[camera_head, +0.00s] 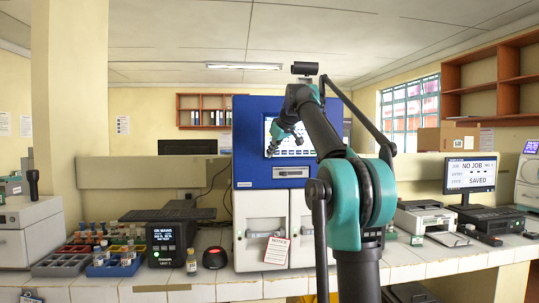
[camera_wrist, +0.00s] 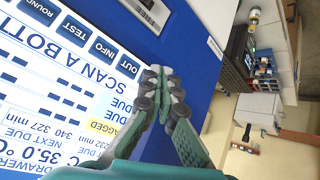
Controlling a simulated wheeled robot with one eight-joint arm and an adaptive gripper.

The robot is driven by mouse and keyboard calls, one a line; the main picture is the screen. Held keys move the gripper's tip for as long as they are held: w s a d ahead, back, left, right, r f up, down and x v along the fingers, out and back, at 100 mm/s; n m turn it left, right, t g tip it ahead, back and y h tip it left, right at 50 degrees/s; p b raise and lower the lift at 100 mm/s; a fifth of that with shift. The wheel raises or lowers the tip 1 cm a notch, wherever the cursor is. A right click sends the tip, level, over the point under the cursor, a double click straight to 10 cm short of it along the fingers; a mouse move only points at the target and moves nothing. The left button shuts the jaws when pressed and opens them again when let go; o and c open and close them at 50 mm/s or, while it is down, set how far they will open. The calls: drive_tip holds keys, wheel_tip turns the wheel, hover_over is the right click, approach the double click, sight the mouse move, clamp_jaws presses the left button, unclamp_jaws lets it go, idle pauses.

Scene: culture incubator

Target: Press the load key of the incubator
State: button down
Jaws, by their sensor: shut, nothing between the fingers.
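The incubator (camera_head: 247,165) stands on the bench, with a blue upper panel and white doors below. Its lit screen (camera_wrist: 50,100) fills the left of the wrist view, tilted, with the words SCAN A BOTTLE. A row of screen keys shows OUT (camera_wrist: 128,65), INFO (camera_wrist: 103,46), TEST (camera_wrist: 72,27) and ROUND (camera_wrist: 40,8). I cannot read a load key in either view. My gripper (camera_wrist: 163,88) is shut and empty, in front of the blue panel beside the screen's edge in the wrist view. Contact cannot be told. In the head view my gripper (camera_head: 271,148) partly covers the screen.
A small dark unit (camera_head: 168,240) with a lit display, racks of vials (camera_head: 113,268), a capped bottle (camera_head: 191,262) and a red-domed item (camera_head: 214,257) stand left of the incubator. A note (camera_head: 277,250) hangs on its doors. A printer (camera_head: 425,218) and monitor (camera_head: 470,174) are at right.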

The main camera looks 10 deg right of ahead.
drive_tip(key=shift+s, duration=0.5)
drive_tip(key=s, duration=0.5)
idle(0.3)
drive_tip(key=shift+f, duration=0.1)
idle(0.4)
